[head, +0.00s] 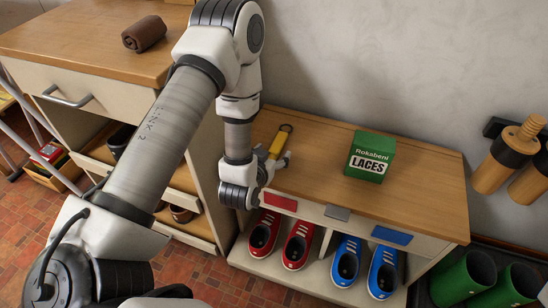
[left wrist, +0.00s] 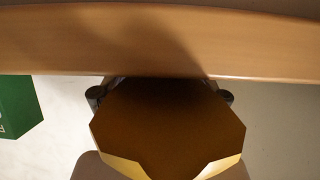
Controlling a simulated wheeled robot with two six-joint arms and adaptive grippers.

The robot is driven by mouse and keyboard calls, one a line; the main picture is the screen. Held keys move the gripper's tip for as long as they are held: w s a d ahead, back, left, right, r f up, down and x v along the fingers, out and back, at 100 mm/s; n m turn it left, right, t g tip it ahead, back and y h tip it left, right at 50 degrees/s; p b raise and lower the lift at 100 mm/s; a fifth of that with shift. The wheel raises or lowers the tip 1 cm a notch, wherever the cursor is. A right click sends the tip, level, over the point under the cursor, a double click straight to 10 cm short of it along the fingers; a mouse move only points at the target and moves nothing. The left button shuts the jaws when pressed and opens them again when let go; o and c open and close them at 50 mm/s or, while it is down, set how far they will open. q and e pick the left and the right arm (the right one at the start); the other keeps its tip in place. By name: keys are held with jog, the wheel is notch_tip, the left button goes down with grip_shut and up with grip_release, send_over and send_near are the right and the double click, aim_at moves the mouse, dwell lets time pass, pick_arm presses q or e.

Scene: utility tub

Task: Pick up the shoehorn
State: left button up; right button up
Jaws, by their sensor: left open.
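The shoehorn (head: 278,143) is yellow with a dark ring at its far end, and shows at the left end of the low wooden bench top. My left gripper (head: 274,167) is at its near end, beside the bench's left end, and hides part of it. In the left wrist view a large brown-yellow piece (left wrist: 168,120), seemingly the shoehorn up close, fills the space in front of the open fingers. I cannot tell whether the fingers touch it. My right gripper is not in view.
A green laces box (head: 371,157) stands on the bench top (head: 330,190). Red shoes (head: 297,240) and blue shoes (head: 346,261) sit below. A taller cabinet (head: 80,45) with a brown roll (head: 144,33) stands left. Green boots (head: 465,280) are at lower right.

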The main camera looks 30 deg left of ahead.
pick_arm(q)
jog(key=shift+w+f, duration=0.1)
jog(key=shift+w, duration=0.15)
jog(key=shift+s, duration=0.1)
jog(key=c, duration=1.3)
